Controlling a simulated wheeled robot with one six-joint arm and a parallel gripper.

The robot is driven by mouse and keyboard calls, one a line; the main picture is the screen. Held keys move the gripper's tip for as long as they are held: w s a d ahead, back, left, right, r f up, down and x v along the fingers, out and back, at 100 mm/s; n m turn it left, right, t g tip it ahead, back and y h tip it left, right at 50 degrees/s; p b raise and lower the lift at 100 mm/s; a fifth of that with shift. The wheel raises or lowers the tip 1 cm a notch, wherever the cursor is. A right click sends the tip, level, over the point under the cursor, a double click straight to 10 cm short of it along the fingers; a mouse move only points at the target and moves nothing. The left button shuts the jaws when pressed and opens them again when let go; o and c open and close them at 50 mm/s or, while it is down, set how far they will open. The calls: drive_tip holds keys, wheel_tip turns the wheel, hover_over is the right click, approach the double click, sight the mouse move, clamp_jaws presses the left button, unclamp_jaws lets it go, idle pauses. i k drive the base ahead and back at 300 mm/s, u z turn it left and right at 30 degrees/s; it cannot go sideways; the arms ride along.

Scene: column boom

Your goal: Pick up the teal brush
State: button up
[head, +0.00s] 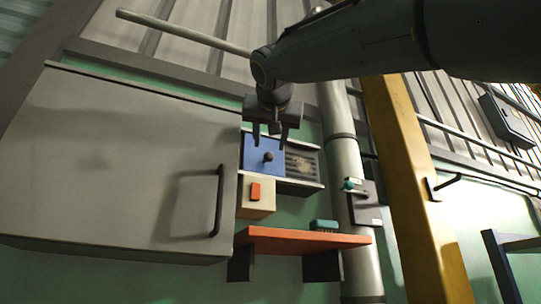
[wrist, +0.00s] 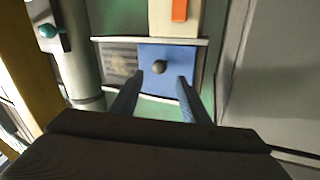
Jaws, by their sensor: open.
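The teal brush (head: 324,225) lies on the orange shelf (head: 280,236), near its right end, in the head view. It is small there, and I cannot make out its bristles clearly. My gripper (head: 270,142) is open and empty, pointing down, above and to the left of the brush. In the wrist view my gripper (wrist: 158,82) has its two fingers apart, with the blue panel and its dark knob beyond them. I do not see the brush in the wrist view.
A blue sliding panel (head: 257,157) with a dark knob sits above a box with an orange switch (head: 256,191). A large grey cabinet door (head: 120,150) is at left. A grey pipe (head: 345,160) with a teal-handled lever (head: 350,184) and a yellow post (head: 410,180) stand at right.

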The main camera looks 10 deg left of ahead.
sight(319, 225)
drive_tip(key=k, duration=1)
